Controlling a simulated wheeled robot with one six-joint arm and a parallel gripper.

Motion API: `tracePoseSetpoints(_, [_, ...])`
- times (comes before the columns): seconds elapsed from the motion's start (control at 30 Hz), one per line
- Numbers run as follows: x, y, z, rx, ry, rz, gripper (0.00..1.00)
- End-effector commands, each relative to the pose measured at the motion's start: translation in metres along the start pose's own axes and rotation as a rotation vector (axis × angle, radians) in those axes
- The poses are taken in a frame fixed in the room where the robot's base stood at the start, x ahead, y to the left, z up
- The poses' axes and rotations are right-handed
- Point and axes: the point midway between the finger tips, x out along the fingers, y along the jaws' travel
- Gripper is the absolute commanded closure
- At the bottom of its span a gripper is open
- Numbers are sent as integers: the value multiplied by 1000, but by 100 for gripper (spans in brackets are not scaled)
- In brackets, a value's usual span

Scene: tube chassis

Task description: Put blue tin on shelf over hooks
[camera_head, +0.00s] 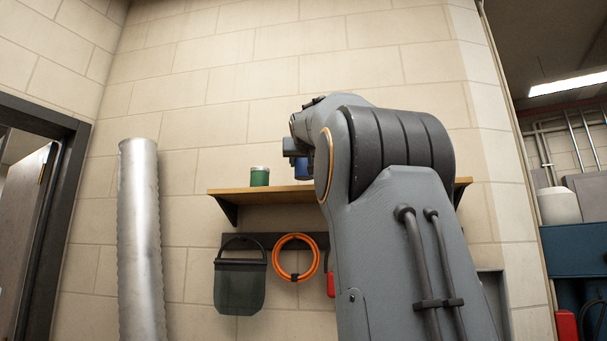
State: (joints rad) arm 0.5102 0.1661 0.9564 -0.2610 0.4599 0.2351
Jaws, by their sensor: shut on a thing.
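The blue tin (303,168) shows only as a small strip of blue beside my arm, at about the height of the shelf top. My gripper (293,158) is shut on it, mostly hidden behind my own wrist and arm. The wooden shelf (232,192) is fixed to the block wall, and my arm covers much of its right part. A hook rail (232,240) is mounted under the shelf. I cannot tell whether the tin touches the shelf.
A green tin (260,176) stands on the shelf's left part. A dark bucket (240,283), an orange coil (295,258) and a red item (331,284) hang below. A tall metal duct (142,240) stands left. Bare shelf shows left of the green tin.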

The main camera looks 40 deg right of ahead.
Motion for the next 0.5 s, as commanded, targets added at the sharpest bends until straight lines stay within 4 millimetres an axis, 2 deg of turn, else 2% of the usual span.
tracePoseSetpoints(0.3, [-1, -1, 31, -1, -1, -1, 84])
tracePoseSetpoints(0.5, [-1, -1, 34, 0, 0, -2, 84])
